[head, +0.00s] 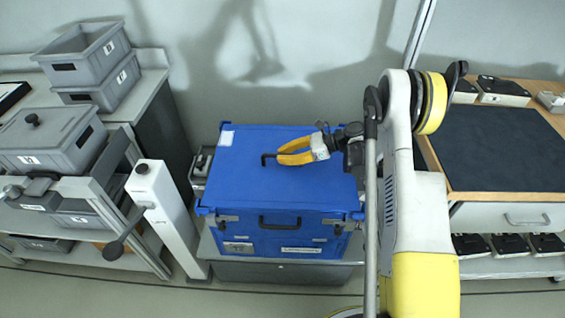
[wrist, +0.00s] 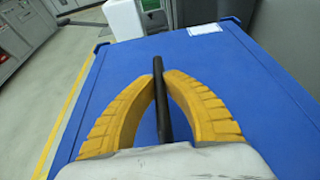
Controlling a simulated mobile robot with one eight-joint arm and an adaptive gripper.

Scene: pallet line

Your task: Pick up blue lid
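The blue lid (head: 245,187) lies flat on top of the blue box (head: 285,240) in the middle of the head view. It fills most of the wrist view (wrist: 245,95). A dark bar handle (wrist: 158,75) stands on the lid; its end also shows in the head view (head: 266,157). My gripper (head: 282,156) reaches in from the right with its yellow fingers low over the lid. In the wrist view, the fingertips (wrist: 158,80) close in on both sides of the handle and appear to touch it. The handle's far part is hidden behind the fingers in the head view.
A grey shelf with grey bins (head: 60,145) and a white post (head: 165,215) stand to the left. A wooden workbench with a dark mat (head: 500,150) stands to the right. A wall is close behind the box. Floor (head: 120,295) is clear in front.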

